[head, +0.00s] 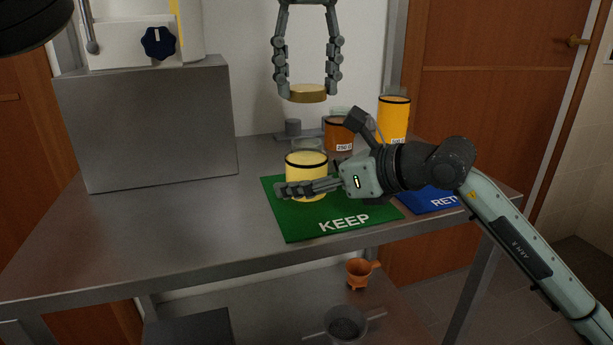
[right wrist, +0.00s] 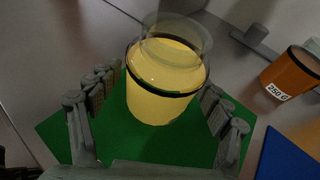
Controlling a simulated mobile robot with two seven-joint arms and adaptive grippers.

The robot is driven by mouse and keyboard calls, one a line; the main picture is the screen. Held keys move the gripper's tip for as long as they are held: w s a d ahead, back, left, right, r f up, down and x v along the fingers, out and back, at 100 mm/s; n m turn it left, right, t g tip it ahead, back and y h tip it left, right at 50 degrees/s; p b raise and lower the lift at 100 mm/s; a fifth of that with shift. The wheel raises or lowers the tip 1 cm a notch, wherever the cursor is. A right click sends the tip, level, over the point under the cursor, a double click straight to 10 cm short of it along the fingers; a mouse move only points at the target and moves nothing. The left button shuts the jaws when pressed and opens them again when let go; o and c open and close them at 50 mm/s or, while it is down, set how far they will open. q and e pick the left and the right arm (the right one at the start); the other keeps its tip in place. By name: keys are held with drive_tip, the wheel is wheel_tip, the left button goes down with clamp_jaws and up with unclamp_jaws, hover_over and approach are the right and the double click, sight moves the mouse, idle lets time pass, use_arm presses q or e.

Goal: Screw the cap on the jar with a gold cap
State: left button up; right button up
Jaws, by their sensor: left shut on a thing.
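A jar (head: 306,163) with pale yellow contents, a dark band and a clear glass upper part stands upright on the green KEEP mat (head: 290,222). The jar also shows in the right wrist view (right wrist: 165,90), with no cap on it. My left gripper (head: 308,90) is shut on the gold cap (head: 308,97), held level well above the jar and apart from it. My right gripper (head: 308,187) is low at the jar, with its fingers on either side. In the right wrist view (right wrist: 160,90) the fingers look open, with small gaps to the jar.
Behind stand an orange jar (head: 338,135) labelled 250 G and a taller amber jar (head: 394,120). A blue mat (head: 428,199) lies at the right. A grey box (head: 148,125) stands at the left. The table's left front is clear. An orange funnel-like cup (head: 359,272) is below.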

drive_tip(key=c, duration=1.6)
use_arm(q)
hover_over(308, 143)
drive_tip(key=shift+f, duration=2.5)
drive_tip(key=shift+f, duration=0.85)
drive_tip(key=shift+f, duration=0.55)
use_arm(e)
clamp_jaws()
